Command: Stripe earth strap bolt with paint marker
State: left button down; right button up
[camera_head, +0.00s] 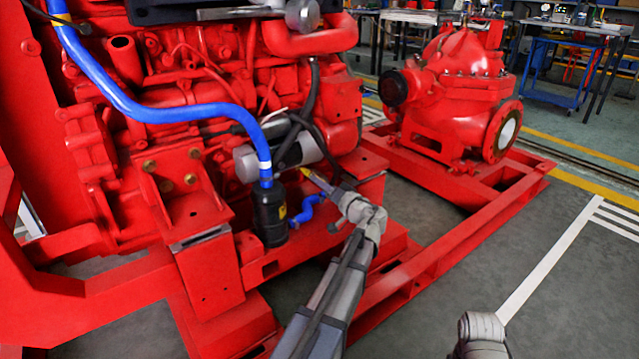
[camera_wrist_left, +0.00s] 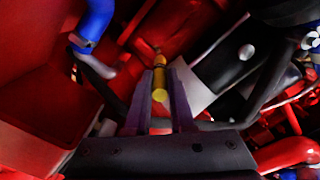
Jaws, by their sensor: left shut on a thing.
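A yellow paint marker (camera_wrist_left: 159,82) is between the two fingers of my left gripper (camera_wrist_left: 164,96) in the left wrist view. The fingers are shut on it, and its narrow end points away from the gripper. In the head view, my left gripper (camera_head: 328,189) reaches up to the red engine's lower side, and the marker (camera_head: 306,173) shows as a small yellow tip by the grey cylinder. I cannot tell whether the tip touches anything. I cannot make out the earth strap or its bolt for sure.
The red engine (camera_head: 200,75) has a blue hose (camera_head: 150,112), a black filter (camera_head: 269,212) and a grey cylinder (camera_head: 250,163) close to the left gripper. Dark cables hang around it. A red pump (camera_head: 455,95) stands on the red base frame (camera_head: 420,262). Floor to the right is clear.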

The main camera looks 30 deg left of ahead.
pick_arm(q)
jog(key=shift+d, duration=0.1)
jog(key=shift+v, duration=2.45)
jog(key=shift+r, duration=0.1)
